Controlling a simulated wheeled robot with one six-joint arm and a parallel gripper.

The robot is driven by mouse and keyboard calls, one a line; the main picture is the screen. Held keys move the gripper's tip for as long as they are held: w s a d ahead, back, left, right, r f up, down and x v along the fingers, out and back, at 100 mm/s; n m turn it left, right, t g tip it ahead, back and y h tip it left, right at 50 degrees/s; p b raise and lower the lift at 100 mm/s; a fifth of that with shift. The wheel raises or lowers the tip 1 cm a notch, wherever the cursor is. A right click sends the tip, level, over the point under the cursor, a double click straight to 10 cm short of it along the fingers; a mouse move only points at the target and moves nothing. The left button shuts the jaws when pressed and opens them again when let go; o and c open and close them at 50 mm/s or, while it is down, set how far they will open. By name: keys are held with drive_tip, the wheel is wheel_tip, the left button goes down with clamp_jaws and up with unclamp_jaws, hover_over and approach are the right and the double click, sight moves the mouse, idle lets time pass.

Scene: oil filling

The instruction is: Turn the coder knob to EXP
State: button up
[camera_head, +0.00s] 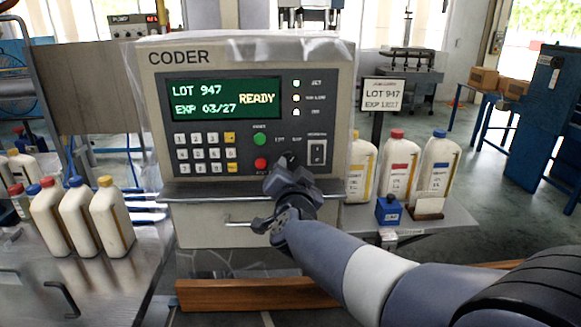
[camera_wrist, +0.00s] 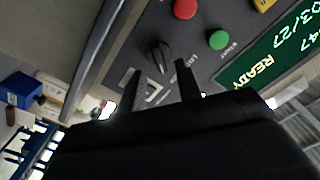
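The coder (camera_head: 180,120) is a grey box with a green display that reads LOT 947, EXP 03/27 and READY. Its dark knob (camera_wrist: 160,57) shows in the wrist view, on the panel near the red and green buttons. In the head view my gripper hides the knob. My gripper (camera_head: 287,165) is in front of the lower right of the panel. In the wrist view my gripper (camera_wrist: 158,72) is open, with one finger to each side of the knob's near end; contact cannot be told. The knob's pointing direction is not clear.
The red button (camera_head: 261,163) and green button (camera_head: 260,139) are just left of my gripper. A switch (camera_head: 317,152) is to its right. A drawer-like front with a handle (camera_head: 238,224) lies below. White bottles and a blue block (camera_head: 388,210) stand at the right.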

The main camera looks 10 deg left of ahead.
sight(289, 160)
drive_tip(key=v, duration=0.8)
drive_tip(key=x, duration=1.1)
drive_tip(key=shift+s+d, duration=0.1)
drive_tip(key=shift+s, duration=0.05)
